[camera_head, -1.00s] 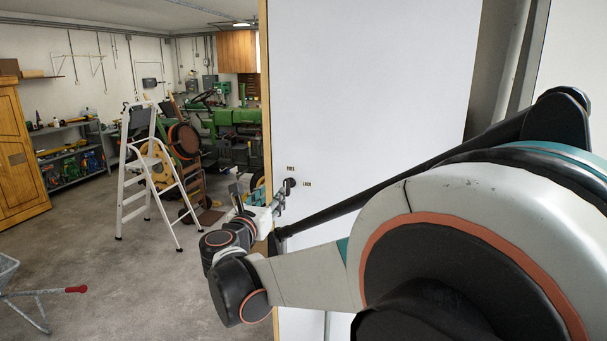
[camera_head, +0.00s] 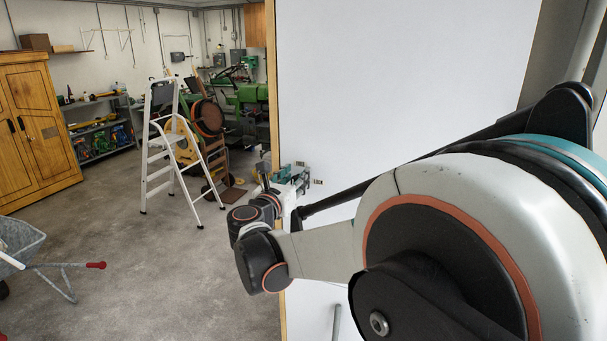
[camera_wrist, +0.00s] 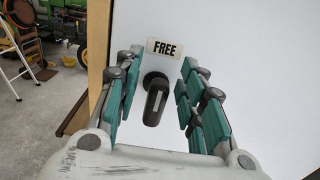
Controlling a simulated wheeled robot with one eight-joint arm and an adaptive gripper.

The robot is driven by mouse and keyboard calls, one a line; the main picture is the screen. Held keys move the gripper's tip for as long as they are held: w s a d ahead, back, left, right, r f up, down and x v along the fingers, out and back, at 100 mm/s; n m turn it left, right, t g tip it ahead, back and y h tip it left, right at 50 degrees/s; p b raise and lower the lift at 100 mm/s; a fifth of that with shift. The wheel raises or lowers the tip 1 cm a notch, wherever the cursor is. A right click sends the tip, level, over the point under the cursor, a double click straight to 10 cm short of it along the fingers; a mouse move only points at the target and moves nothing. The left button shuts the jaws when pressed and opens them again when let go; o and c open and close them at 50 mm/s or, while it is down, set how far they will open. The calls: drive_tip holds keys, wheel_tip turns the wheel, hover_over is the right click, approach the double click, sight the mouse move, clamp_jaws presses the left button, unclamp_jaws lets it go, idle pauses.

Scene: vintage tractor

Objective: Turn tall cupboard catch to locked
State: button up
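The tall cupboard's white door (camera_head: 400,80) fills the middle of the head view. In the wrist view its dark catch (camera_wrist: 154,98) sticks out below a label reading FREE (camera_wrist: 165,46). The catch has a pale stripe and hangs almost straight down, its top slightly right. My gripper (camera_wrist: 158,80) is open, with teal-padded fingers on both sides of the catch and visible gaps to it. In the head view my gripper (camera_head: 300,176) is at the door's left part and hides the catch. A small label (camera_head: 318,182) shows just right of it.
A white stepladder (camera_head: 165,150) stands on open concrete floor at left. A wooden cabinet (camera_head: 35,130) and a wheelbarrow (camera_head: 25,240) are further left. A green tractor (camera_head: 245,100) is behind. A vertical door handle (camera_head: 336,322) is low on the white door.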

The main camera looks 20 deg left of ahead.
drive_tip(key=shift+s, duration=0.15)
drive_tip(key=shift+c, duration=0.3)
clamp_jaws()
drive_tip(key=shift+m, duration=0.3)
drive_tip(key=shift+d+f+m+b, duration=0.4)
drive_tip(key=shift+m+b, duration=1.2)
drive_tip(key=shift+m, duration=1.25)
drive_tip(key=shift+d+f+m+b, duration=0.45)
drive_tip(key=shift+m+b, duration=1.2)
drive_tip(key=shift+m, duration=1.25)
drive_tip(key=shift+d+f+m+b, duration=0.4)
drive_tip(key=shift+m+b, duration=1.2)
drive_tip(key=shift+m, duration=1.25)
drive_tip(key=shift+o, duration=0.3)
unclamp_jaws()
